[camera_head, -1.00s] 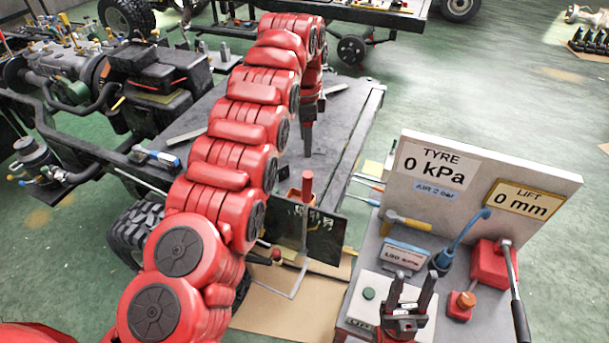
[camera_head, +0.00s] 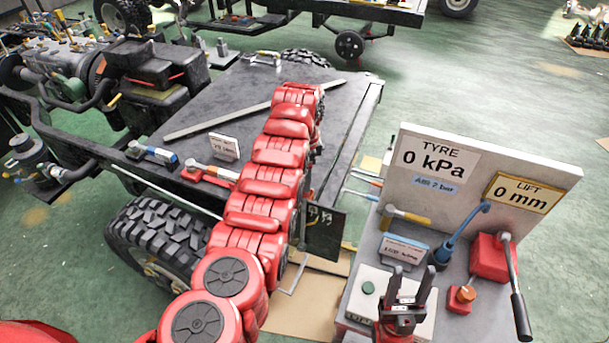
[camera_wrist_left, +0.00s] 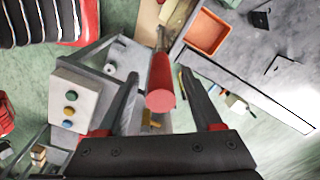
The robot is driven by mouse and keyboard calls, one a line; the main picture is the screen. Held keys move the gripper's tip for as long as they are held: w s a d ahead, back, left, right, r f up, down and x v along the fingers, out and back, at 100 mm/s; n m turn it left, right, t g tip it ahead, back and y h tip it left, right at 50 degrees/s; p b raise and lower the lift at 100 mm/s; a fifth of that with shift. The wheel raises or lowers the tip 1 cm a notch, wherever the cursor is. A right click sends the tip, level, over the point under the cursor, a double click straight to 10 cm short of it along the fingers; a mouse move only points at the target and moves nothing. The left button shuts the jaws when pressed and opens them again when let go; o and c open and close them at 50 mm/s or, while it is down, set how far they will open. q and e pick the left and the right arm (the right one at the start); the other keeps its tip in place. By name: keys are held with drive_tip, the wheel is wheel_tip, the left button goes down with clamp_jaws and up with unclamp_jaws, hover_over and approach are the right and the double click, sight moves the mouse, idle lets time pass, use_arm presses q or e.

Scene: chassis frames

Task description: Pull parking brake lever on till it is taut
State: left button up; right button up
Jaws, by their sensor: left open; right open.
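The parking brake lever shows in the left wrist view as a red cylindrical grip (camera_wrist_left: 161,82) with its end towards the camera. My left gripper (camera_wrist_left: 158,78) is open, with one finger on each side of the red grip and gaps between; contact cannot be made out. In the head view my red left arm hides this gripper and the lever. A dark upright plate (camera_head: 325,232) shows just right of the arm. My right gripper (camera_head: 411,281) is open and empty, in front of the grey bench at the lower right.
The grey bench (camera_head: 475,322) carries a tyre and lift display board (camera_head: 410,155), a red jack (camera_head: 488,262) and a hammer (camera_head: 405,216). A large tyre (camera_head: 150,228) stands left of my arm. An orange tray (camera_wrist_left: 205,33) lies beyond the lever.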

use_arm(q)
drive_tip(key=shift+f, duration=1.2)
drive_tip(key=shift+c, duration=0.2)
clamp_jaws()
idle(0.5)
